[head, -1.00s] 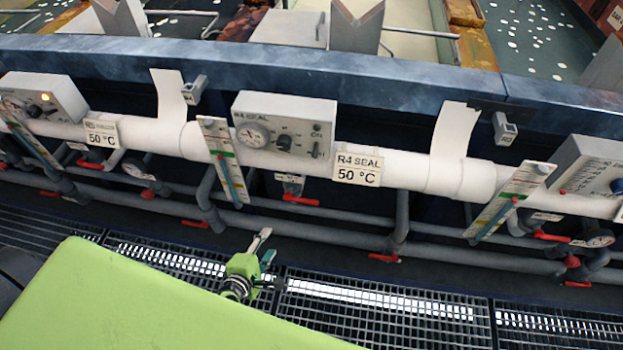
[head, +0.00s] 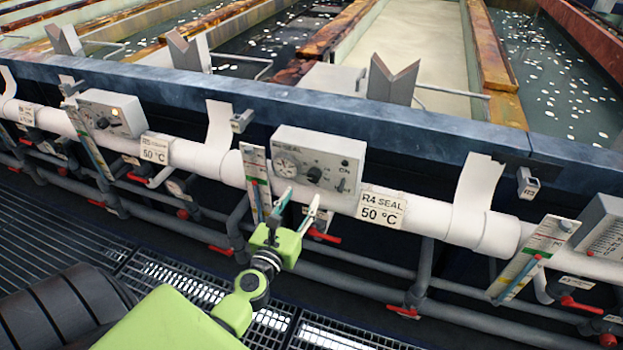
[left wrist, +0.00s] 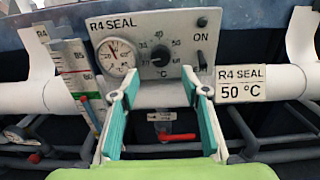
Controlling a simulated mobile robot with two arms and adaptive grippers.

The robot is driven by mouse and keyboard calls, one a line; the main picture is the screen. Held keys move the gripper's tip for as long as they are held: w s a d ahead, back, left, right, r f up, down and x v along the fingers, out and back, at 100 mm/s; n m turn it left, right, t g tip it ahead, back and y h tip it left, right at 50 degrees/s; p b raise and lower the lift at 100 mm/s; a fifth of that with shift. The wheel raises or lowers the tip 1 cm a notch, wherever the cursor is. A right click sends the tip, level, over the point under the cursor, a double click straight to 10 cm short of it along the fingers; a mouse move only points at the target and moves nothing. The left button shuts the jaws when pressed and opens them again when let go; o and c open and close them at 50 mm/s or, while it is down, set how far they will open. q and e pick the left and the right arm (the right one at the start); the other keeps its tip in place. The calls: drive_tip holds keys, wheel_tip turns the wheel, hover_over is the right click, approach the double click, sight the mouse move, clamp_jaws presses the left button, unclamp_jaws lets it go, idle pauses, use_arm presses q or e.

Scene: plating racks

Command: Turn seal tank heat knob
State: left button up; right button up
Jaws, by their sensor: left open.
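The grey R4 SEAL control box (head: 330,150) is fixed on the white pipe in front of the tank wall. Its small dark heat knob (head: 314,175) sits right of a round dial gauge (head: 286,166). My left gripper (head: 298,204) is open and empty, just below and in front of the box, apart from the knob. The left wrist view shows its two teal-padded fingers (left wrist: 155,92) spread wide. My right gripper is not in view.
An R4 SEAL 50 °C label (head: 381,206) hangs right of the box. A level gauge strip (head: 256,180) stands left of it. Red valve handles (head: 323,236) and grey pipes run below. A toggle switch (left wrist: 193,52) is beside the knob.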

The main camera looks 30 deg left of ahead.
sight(312, 179)
use_arm(q)
drive_tip(key=x, duration=0.7)
drive_tip(key=shift+w+p, duration=0.3)
drive_tip(key=shift+w, duration=0.1)
drive_tip(key=c, duration=1.1)
